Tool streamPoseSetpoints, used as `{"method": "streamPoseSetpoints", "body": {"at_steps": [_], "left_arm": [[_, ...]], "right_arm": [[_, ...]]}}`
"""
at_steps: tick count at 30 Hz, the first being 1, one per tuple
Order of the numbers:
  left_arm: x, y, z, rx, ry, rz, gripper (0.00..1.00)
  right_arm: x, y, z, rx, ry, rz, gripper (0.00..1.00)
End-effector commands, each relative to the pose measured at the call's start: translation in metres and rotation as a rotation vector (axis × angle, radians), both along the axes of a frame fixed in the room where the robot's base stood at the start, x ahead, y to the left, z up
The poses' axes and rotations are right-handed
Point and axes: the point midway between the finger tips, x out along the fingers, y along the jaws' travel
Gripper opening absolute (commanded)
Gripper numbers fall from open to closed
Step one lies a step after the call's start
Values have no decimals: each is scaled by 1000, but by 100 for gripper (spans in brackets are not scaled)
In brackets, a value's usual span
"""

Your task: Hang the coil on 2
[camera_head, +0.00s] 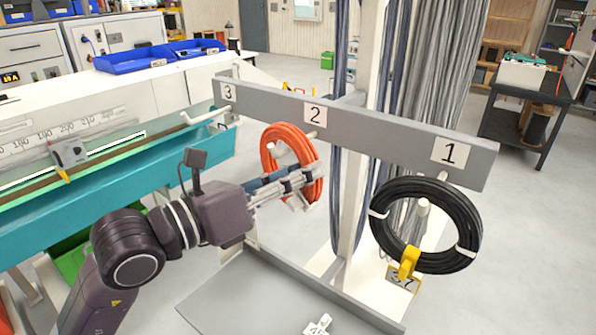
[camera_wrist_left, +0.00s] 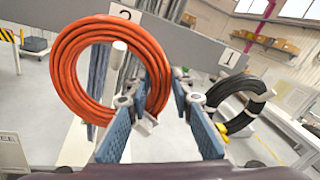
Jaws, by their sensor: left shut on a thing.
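The orange coil (camera_head: 268,145) is below the label 2 (camera_head: 315,115) on the grey rail. A white peg (camera_head: 281,153) shows inside its ring, and the coil appears to be around it. My left gripper (camera_head: 300,182) is shut on the lower right side of the coil. In the left wrist view the orange coil (camera_wrist_left: 68,62) fills the upper left, with the white peg (camera_wrist_left: 113,68) seen through its opening. My right gripper is not in view.
A black coil (camera_head: 380,225) with white ties and a yellow clip hangs on the peg under label 1 (camera_head: 450,152). An empty peg (camera_head: 205,117) stands under label 3 (camera_head: 227,92). Hanging cables (camera_head: 435,75) are behind the rail. A teal bench (camera_head: 170,180) is at left.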

Motion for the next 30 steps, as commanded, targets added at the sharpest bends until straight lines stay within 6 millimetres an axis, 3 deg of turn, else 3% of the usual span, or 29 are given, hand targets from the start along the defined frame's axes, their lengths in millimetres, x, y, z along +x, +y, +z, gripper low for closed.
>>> {"method": "streamPoseSetpoints", "body": {"at_steps": [14, 15, 18, 21, 26, 30], "left_arm": [[0, 0, -5, -2, -3, 1, 0], [0, 0, -5, -2, -3, 1, 22], [0, 0, -5, -2, -3, 0, 33], [0, 0, -5, -2, -1, 0, 41], [0, 0, -6, -1, -1, 0, 41], [0, 0, -7, 0, 3, 0, 55]], "right_arm": [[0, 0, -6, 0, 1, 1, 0], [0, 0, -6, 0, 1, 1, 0], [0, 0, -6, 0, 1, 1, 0], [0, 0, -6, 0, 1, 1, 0], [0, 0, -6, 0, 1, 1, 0], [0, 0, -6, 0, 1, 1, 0]]}}
